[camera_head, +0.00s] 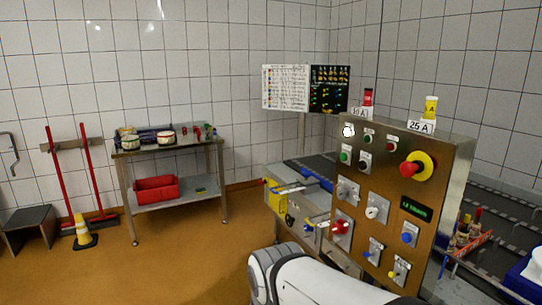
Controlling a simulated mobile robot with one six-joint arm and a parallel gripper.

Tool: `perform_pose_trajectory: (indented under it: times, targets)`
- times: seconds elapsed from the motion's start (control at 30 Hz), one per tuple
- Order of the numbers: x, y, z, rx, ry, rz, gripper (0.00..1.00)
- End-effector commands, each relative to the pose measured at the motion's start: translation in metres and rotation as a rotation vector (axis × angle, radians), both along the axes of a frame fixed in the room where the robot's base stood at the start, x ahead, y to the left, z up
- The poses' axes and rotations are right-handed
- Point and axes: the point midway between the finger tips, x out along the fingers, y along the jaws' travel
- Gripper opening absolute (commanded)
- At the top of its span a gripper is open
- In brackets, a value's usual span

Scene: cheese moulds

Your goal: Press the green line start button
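The control panel (390,190) is a brown metal box at the right. On its upper left is a green button (346,154) on a light plate, with a black button (364,163) to its right. A smaller green round piece (368,138) sits above, and I cannot tell whether it is a button or a lamp. A small red one (391,143) is to its right. Labels are too small to read, so I cannot tell which green piece is the line start. My white arm link lies across the bottom middle, below the panel. My gripper is not in view.
A red mushroom knob on a yellow disc (417,167) projects from the panel's upper right. Several switches, a red knob (340,228) and a blue button (408,238) sit lower. A conveyor (315,167) stands behind. A steel table (172,146) and yellow cone (83,233) are left; floor between is clear.

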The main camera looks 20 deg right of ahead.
Motion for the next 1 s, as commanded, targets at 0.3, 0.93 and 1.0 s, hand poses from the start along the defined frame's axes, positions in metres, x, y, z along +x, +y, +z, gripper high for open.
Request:
perform_pose_trajectory:
  times: [0.3, 0.93, 1.0]
  targets:
    - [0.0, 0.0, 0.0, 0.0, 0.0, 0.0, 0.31]
    - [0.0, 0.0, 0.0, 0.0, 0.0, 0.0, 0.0]
    - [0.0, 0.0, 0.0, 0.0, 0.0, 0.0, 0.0]
